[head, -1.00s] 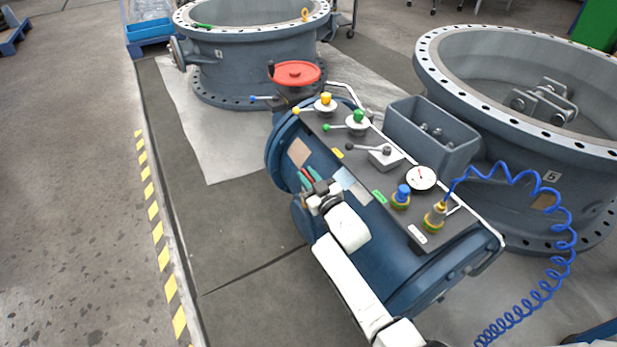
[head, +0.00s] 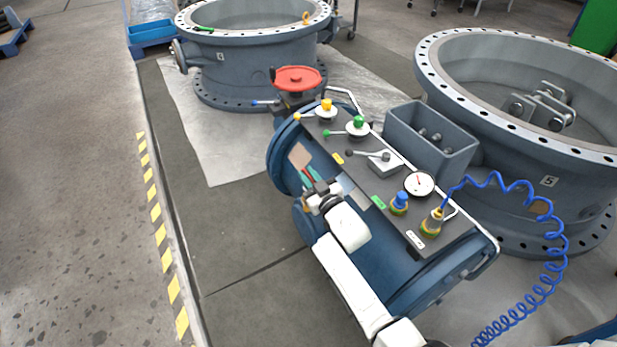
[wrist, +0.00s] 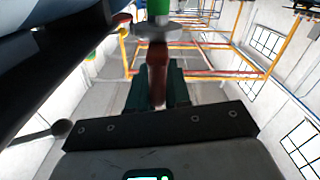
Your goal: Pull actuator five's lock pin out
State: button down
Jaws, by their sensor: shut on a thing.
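The blue actuator (head: 385,245) lies in front of me, with a dark control panel (head: 385,188) on top. My gripper (head: 312,177) is at its left side, just below the panel edge. Its green fingers are shut on a red piece, which shows in the wrist view (wrist: 157,78) as red-brown and upright between them. I cannot tell whether this is the lock pin itself or a part of it. A grey disc (wrist: 160,30) and a green part (wrist: 158,8) show beyond it. The pin's seat is hidden from the head view.
The panel carries yellow (head: 326,104) and green (head: 359,121) knobs, a black-handled lever (head: 368,154), a gauge (head: 418,184) and a coiled blue hose (head: 560,250). A red handwheel (head: 297,78) stands at its far end. The left floor is clear.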

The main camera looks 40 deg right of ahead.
jog(key=shift+d+r+p, duration=0.3)
jog(key=shift+r, duration=0.7)
jog(key=c, duration=1.1)
grip_release()
jog(key=shift+s, duration=0.1)
jog(key=shift+c, duration=0.2)
jog(key=shift+a, duration=0.1)
jog(key=shift+s+a, duration=0.1)
jog(key=shift+s, duration=0.15)
jog(key=p+v, duration=0.2)
jog(key=v, duration=0.8)
jog(key=shift+s, duration=0.1)
